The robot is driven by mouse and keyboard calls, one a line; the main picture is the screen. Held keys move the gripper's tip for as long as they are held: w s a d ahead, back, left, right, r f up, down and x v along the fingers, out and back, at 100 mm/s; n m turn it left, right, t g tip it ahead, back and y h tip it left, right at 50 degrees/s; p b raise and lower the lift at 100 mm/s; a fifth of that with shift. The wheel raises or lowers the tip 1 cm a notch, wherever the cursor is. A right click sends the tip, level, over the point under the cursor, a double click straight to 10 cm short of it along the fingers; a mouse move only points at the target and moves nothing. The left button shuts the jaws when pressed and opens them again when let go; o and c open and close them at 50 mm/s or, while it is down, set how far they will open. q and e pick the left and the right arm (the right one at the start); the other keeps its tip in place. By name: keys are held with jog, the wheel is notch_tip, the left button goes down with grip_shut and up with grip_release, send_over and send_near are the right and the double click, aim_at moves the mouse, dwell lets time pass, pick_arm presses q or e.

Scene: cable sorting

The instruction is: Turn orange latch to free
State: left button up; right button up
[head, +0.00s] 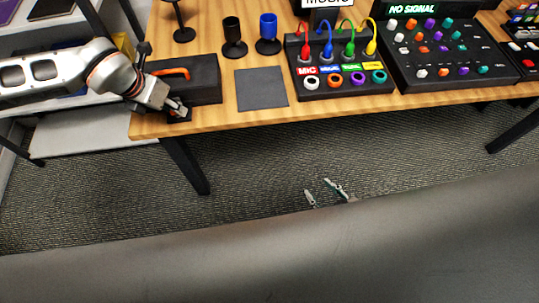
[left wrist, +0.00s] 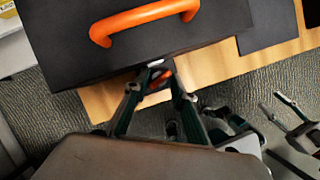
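A black case (head: 205,82) with an orange carry handle (head: 172,73) lies at the left end of the wooden table. In the left wrist view the orange latch (left wrist: 154,82) shows low on the case's near side, between my left fingertips and partly hidden by them. My left gripper (head: 177,108) is at the case's near edge. In the left wrist view its fingers (left wrist: 158,70) converge and look closed on the latch. My right gripper (head: 322,192) is away from the table, low in the head view, its two fingers apart and empty.
A dark grey mat (head: 261,88) lies right of the case. Black (head: 233,35) and blue (head: 268,33) cups stand behind it. A panel with coloured cables (head: 337,78) and a knob panel (head: 455,55) stand further right.

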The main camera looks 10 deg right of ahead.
pick_arm(q)
jog(key=n, duration=0.1)
jog(key=n+y+b, duration=0.1)
jog(key=n, duration=0.1)
jog(key=n+y+b, duration=0.1)
jog(key=n, duration=0.1)
jog(key=shift+d+f+t, duration=0.1)
jog(key=shift+d+t, duration=0.15)
jog(key=shift+t, duration=0.05)
jog(key=p+v, duration=0.2)
jog(key=v, duration=0.6)
jog(key=s+d+f+m+g+h, duration=0.1)
jog(key=s+d+g+h, duration=0.6)
jog(key=s+d, duration=1.2)
jog(key=shift+s+d+m+g+h, duration=0.3)
jog(key=shift+d+m+h, duration=0.1)
jog(key=shift+d, duration=1.2)
